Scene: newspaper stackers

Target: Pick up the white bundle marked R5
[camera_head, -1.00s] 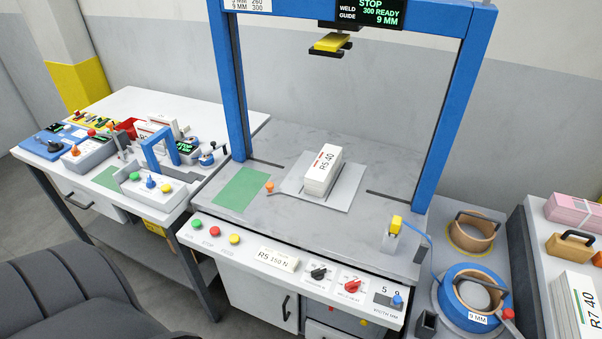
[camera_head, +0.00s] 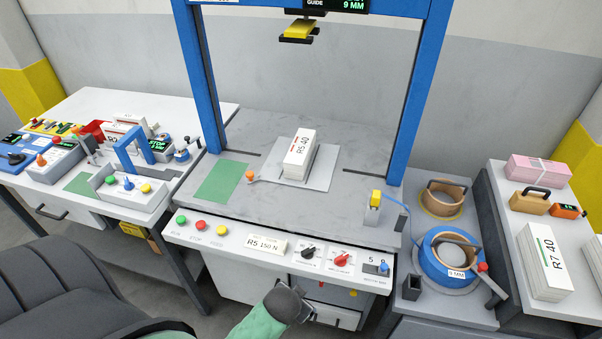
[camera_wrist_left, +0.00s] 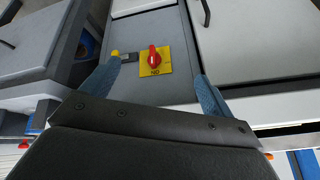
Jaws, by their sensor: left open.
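The white bundle marked R5 40 (camera_head: 299,154) stands on a light grey plate (camera_head: 322,172) in the middle of the grey marble-like worktop, under the blue frame. Its label and red marks face up. My left gripper (camera_head: 294,302) is low in front of the bench's front panel, well below and apart from the bundle. In the left wrist view its two blue fingers (camera_wrist_left: 158,70) are spread with nothing between them. That view shows cabinet fronts and a red switch on a yellow plate, not the bundle. My right gripper is not in view.
The blue frame (camera_head: 418,95) surrounds the worktop, with a yellow-and-black head (camera_head: 298,30) hanging above. The control panel (camera_head: 200,232) edges the bench front. A blue strap reel (camera_head: 432,270) and another bundle marked R7 40 (camera_head: 546,262) lie right.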

